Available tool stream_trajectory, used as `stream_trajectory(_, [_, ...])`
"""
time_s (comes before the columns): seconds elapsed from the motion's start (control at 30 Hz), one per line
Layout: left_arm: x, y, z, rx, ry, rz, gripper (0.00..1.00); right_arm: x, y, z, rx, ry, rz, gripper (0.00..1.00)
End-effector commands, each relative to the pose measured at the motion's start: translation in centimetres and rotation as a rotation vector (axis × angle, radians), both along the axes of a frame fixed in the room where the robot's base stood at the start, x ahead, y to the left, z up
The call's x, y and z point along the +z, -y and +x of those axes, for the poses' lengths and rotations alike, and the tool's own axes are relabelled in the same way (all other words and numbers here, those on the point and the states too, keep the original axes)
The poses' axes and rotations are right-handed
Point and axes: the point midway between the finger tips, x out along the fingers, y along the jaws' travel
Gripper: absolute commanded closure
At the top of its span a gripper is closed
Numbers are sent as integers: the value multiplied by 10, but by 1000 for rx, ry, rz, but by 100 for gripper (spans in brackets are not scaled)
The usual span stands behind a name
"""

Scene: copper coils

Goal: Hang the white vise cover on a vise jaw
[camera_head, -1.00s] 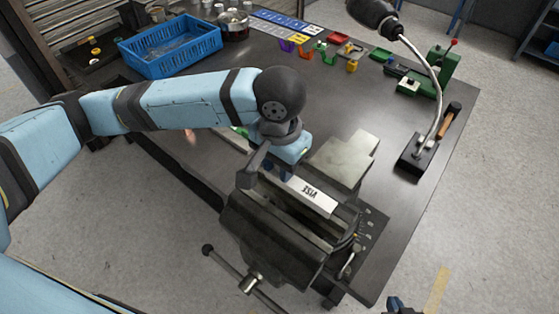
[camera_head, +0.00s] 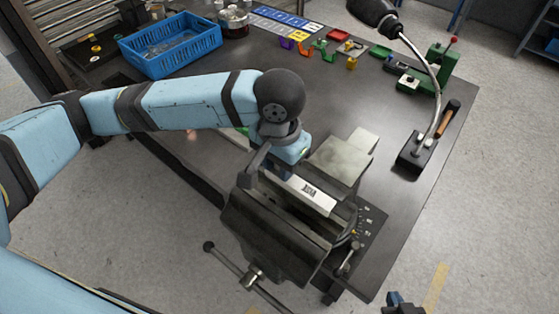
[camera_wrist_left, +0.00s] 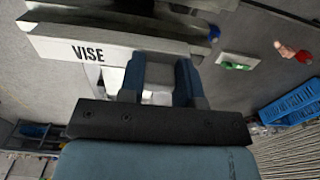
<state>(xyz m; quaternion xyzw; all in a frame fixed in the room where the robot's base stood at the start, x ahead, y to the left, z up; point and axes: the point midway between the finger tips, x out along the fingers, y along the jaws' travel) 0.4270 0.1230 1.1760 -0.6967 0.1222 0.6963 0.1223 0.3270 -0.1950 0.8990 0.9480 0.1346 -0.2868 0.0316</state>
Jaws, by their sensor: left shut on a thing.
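The white vise cover (camera_head: 318,197), with black VISE lettering, lies lengthwise over the vise, between its front jaw (camera_head: 275,228) and its pale rear block (camera_head: 341,160). It also shows in the left wrist view (camera_wrist_left: 60,50). My left gripper (camera_head: 285,173) is shut on the cover near its left end in the head view. Its two blue fingers (camera_wrist_left: 159,70) show in the wrist view. Whether the cover rests on a jaw or is held just above it, I cannot tell. My right gripper (camera_head: 403,304) shows only partly at the bottom edge; its jaws cannot be made out.
The vise stands at the table's near corner, its handle (camera_head: 230,265) sticking out in front. A lamp (camera_head: 417,151) and a hammer (camera_head: 447,122) are at the right. A blue crate (camera_head: 170,58) and small coloured parts lie farther back. The dark tabletop between is mostly clear.

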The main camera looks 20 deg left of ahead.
Motion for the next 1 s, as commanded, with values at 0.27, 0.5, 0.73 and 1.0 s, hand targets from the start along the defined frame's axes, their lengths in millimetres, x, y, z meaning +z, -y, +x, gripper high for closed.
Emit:
stream_trajectory(0.27, [-6, 0, 0, 0, -1, 1, 92, 3, 0, 0, 0, 0, 0, 100])
stream_trajectory(0.5, [-12, 0, 0, 0, -1, 0, 92, 7, 0, 1, 0, 4, 1, 100])
stream_trajectory(0.73, [-12, 0, 0, 0, 0, 0, 92, 8, 0, 1, 0, 6, 2, 100])
stream_trajectory(1.0, [-12, 0, 0, 0, 0, 0, 92, 8, -1, 1, 0, 5, 1, 100])
